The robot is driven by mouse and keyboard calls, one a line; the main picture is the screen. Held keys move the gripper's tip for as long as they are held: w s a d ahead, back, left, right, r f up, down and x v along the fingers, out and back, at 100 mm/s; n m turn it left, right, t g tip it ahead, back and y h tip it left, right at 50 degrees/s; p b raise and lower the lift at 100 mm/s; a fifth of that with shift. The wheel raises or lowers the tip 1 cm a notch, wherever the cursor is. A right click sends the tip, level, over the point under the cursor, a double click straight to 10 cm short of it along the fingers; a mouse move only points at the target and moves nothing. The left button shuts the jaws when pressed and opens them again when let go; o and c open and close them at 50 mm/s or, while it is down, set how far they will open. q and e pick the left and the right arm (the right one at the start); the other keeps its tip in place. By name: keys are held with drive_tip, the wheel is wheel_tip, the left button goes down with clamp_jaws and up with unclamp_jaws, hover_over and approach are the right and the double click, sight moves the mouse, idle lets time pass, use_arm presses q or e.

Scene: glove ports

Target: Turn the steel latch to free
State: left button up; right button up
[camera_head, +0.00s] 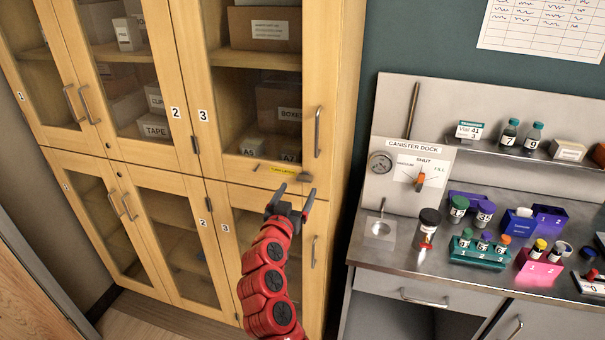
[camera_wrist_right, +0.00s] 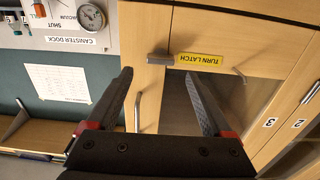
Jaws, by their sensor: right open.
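The steel latch (camera_head: 304,177) is a small grey piece on the wooden frame of cabinet 3, just right of a yellow label (camera_head: 283,168). In the right wrist view the latch (camera_wrist_right: 160,59) shows as a grey block at the end of the label (camera_wrist_right: 206,61), which reads TURN LATCH upside down. My right gripper (camera_head: 294,192) is open and empty just below the latch in the head view. In the wrist view the latch lies beyond and between its fingertips (camera_wrist_right: 160,74), apparently not touching. My left gripper is not in view.
Door handles (camera_head: 318,132) stand out right of the latch, above and below it. The steel counter (camera_head: 390,258) with a canister dock (camera_head: 415,155), racks and capped vials is to the right. The space before the cabinet doors is clear apart from my arm.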

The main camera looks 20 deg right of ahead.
sight(303, 180)
drive_tip(key=p+x, duration=0.1)
drive_tip(key=x, duration=0.5)
drive_tip(key=shift+s, duration=0.1)
drive_tip(key=shift+c, duration=0.3)
clamp_jaws()
